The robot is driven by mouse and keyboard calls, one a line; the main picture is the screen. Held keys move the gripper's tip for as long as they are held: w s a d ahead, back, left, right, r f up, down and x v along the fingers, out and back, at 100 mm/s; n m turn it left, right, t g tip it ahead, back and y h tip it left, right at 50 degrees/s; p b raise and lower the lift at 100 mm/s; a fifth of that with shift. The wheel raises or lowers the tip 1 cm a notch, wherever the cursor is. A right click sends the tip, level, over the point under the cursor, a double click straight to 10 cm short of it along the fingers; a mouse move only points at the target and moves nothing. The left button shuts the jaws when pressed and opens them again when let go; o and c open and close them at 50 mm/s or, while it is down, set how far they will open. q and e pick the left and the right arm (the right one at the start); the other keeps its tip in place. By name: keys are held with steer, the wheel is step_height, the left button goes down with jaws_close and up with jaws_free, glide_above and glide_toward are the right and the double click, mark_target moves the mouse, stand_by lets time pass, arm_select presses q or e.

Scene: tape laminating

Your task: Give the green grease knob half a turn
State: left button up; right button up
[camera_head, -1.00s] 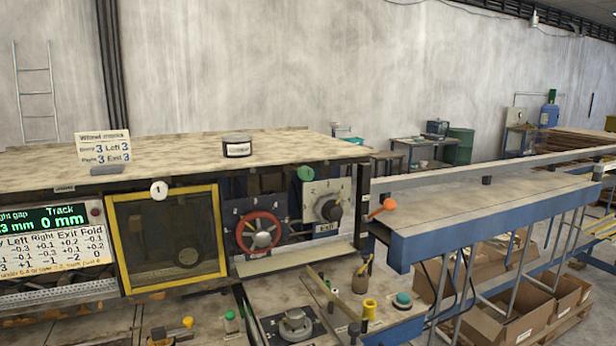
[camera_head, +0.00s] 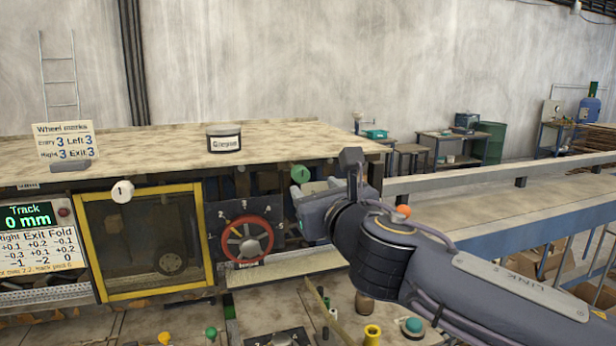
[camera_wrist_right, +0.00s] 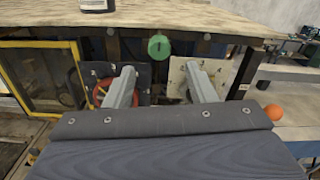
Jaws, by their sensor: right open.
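The green round knob (camera_head: 299,174) sits under the front edge of the wooden tabletop, at the middle of the machine's front. In the right wrist view the green knob (camera_wrist_right: 159,46) is face-on, with a dark mark on it, just beyond and above the gap between the fingers. My right gripper (camera_wrist_right: 160,68) is open and empty, its two grey fingers spread apart, and it does not touch the knob. My left gripper is in neither current view.
A red handwheel (camera_head: 247,240) is left of and below the knob. An orange ball knob (camera_head: 403,211) is by my right forearm. A grease tin (camera_head: 224,139) and a card (camera_head: 64,142) stand on the tabletop (camera_head: 165,147). A yellow-framed window (camera_head: 95,250) is at left.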

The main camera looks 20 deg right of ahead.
mark_target(303, 178)
steer(key=w, duration=0.7)
steer(key=shift+w+a+r+p, duration=0.1)
steer(key=shift+w+a+p, duration=0.15)
steer(key=shift+p, duration=0.15)
steer(key=shift+c, duration=0.4)
steer(key=c, duration=0.9)
steer(key=shift+m+b, duration=0.3)
